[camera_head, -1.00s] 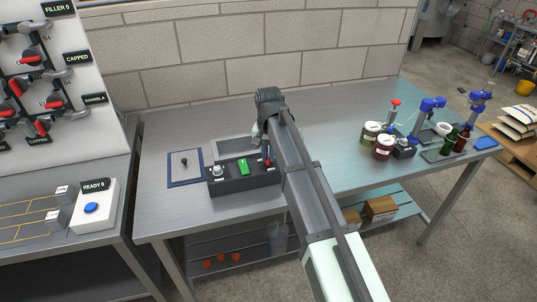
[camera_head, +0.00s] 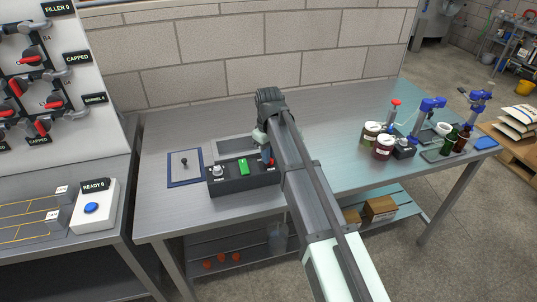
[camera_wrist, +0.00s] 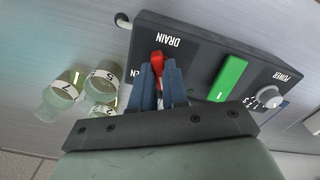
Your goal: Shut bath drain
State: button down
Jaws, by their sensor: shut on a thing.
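The red drain lever (camera_wrist: 157,60) stands on the dark control box (camera_wrist: 195,50) below the label "DRAIN", which shows upside down in the wrist view. My gripper (camera_wrist: 159,78) has its two blue fingers shut on the lever, one on each side. The fingers hide the lever's lower part and base, so I cannot tell whether it points to open or shut. In the head view the control box (camera_head: 230,184) sits in front of the grey bath (camera_head: 222,144). My arm covers the box's right end and part of the bath.
The box has a green switch (camera_wrist: 229,78) and a power knob (camera_wrist: 268,96). Numbered glass vessels (camera_wrist: 103,85) stand close beside the gripper in the wrist view. A blue-framed panel (camera_head: 172,168) lies left of the bath.

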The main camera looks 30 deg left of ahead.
jog(key=shift+n, duration=1.7)
jog(key=c, duration=1.1)
grip_release()
jog(key=shift+c, duration=0.2)
notch_tip(320, 180, up, 14)
jog(key=shift+f, duration=0.1)
